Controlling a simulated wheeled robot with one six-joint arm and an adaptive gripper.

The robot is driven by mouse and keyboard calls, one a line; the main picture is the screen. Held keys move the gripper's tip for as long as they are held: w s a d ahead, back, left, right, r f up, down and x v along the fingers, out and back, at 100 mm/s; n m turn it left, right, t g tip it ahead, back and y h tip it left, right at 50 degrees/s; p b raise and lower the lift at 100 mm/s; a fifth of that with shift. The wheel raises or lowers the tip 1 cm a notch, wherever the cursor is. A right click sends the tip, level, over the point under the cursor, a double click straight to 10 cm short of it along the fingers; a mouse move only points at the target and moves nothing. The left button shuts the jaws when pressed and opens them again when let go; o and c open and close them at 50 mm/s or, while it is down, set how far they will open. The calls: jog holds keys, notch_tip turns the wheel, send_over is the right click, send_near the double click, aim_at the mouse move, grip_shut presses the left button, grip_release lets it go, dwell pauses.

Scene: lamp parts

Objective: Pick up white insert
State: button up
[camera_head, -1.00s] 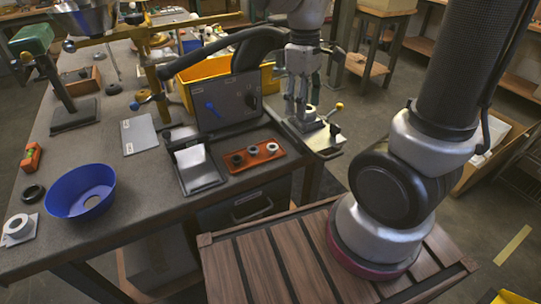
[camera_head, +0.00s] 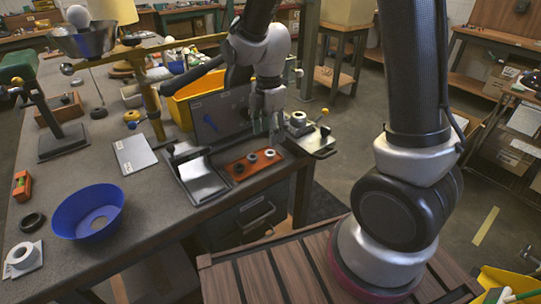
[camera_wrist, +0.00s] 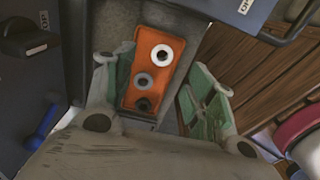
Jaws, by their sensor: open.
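The white insert (camera_head: 269,153) is a small white ring at the right end of an orange tray (camera_head: 257,167) near the table's front edge. A grey ring and a black ring sit beside it in the same row. In the wrist view the white insert (camera_wrist: 162,54) is at the far end of the orange tray (camera_wrist: 144,37), with its hole facing up. My gripper (camera_head: 263,128) is above and behind the tray. Its green-padded fingers are spread wide and empty in the wrist view (camera_wrist: 155,88), one on each side of the tray's near part.
A dark panel box (camera_head: 218,115) with a blue knob stands behind the tray. A grey tray (camera_head: 203,180) lies just left of it. A blue bowl (camera_head: 70,215) is farther left. A yellow bin (camera_head: 185,103) is behind the box.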

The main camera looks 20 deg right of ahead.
aim_at(270, 153)
notch_tip(270, 153, down, 7)
jog(key=shift+s+d, duration=0.1)
jog(key=shift+d, duration=0.05)
jog(key=shift+c, duration=0.2)
jog(key=c, duration=0.8)
